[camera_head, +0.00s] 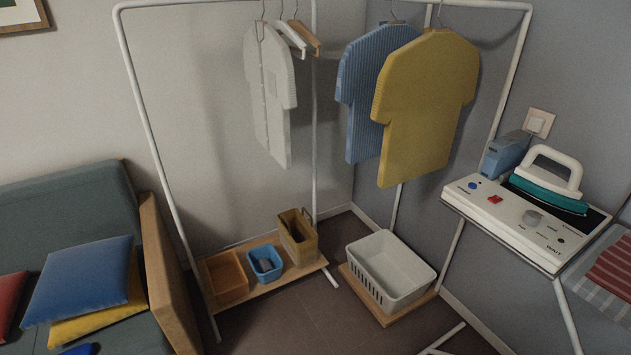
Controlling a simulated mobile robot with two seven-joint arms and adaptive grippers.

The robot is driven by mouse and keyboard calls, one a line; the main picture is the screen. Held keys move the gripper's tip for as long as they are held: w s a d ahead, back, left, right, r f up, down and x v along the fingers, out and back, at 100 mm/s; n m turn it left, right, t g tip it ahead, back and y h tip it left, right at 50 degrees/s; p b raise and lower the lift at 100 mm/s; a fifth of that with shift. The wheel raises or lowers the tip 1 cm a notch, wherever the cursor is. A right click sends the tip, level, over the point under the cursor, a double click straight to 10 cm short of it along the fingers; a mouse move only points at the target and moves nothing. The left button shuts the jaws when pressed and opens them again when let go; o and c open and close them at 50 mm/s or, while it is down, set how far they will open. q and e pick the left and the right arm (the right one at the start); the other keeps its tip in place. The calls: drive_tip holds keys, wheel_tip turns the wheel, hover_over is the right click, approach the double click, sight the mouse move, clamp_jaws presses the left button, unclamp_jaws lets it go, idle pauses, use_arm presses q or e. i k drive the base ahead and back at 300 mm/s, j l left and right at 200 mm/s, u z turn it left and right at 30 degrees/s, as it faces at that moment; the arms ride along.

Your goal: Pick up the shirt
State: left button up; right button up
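Three shirts hang from the top rail of a white clothes rack in the head view. A white buttoned shirt (272,95) hangs on the left part of the rail. A blue striped shirt (366,95) hangs to its right, partly hidden behind a yellow shirt (425,110). Which of them is the task's shirt cannot be told. Neither of my grippers is in view.
Below the white rack (160,120) are an orange bin (226,278), a blue bin (264,263), a brown basket (297,236) and a white laundry basket (391,270). A sofa (70,210) stands left. An iron (549,182) stands on a white ironing station (520,222) at right.

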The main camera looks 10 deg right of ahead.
sight(423, 85)
drive_tip(key=i+j, duration=0.1)
drive_tip(key=i, duration=0.4)
drive_tip(key=i+z, duration=0.25)
drive_tip(key=z, duration=0.2)
drive_tip(key=i+j+z, duration=0.2)
drive_tip(key=z, duration=0.2)
drive_tip(key=i+j, duration=0.05)
